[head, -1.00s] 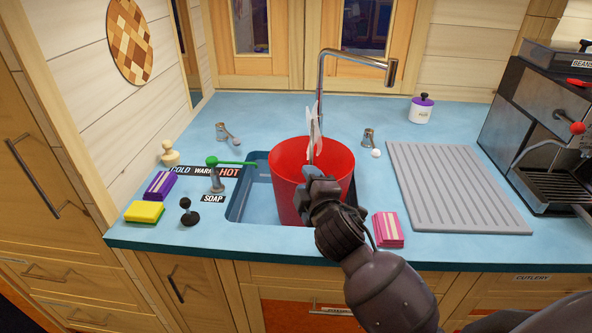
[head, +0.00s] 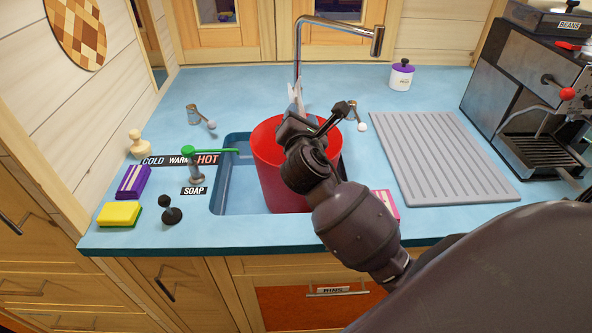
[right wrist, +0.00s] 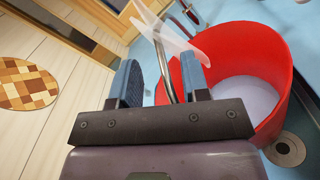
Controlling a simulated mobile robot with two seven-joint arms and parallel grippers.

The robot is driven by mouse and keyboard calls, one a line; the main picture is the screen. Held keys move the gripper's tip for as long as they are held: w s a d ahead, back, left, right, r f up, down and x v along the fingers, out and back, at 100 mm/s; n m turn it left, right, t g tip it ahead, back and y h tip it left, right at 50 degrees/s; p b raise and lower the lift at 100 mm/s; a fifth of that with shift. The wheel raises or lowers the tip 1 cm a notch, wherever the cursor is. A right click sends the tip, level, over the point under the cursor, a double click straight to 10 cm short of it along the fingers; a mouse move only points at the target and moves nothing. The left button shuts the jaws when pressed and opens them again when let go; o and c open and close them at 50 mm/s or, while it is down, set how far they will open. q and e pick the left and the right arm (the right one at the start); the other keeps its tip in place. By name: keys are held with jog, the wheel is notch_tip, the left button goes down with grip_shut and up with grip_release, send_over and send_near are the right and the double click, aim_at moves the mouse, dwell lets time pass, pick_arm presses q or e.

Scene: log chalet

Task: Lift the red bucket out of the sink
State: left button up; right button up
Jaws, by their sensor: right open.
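The red bucket (head: 267,165) stands upright in the blue sink (head: 226,178), its rim above the counter. It also fills the right side of the right wrist view (right wrist: 262,45), where its pale inside shows. My right gripper (head: 318,113) is open above the bucket, covering part of its rim in the head view. In the right wrist view its two fingers (right wrist: 161,82) are apart; the right finger overlaps the bucket's near-left wall, and some red shows between them. I cannot tell whether they touch it. My left gripper is out of view.
A metal faucet (head: 298,50) arches behind the bucket, with a pale translucent shape (head: 296,95) beside it. A grey drainboard (head: 440,155) lies right.

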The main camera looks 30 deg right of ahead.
aim_at(296, 98)
jog(key=shift+a+x, duration=0.2)
jog(key=shift+x, duration=3.65)
jog(key=shift+w, duration=0.15)
grip_shut()
jog(key=shift+f, duration=0.1)
jog(key=shift+r, duration=0.3)
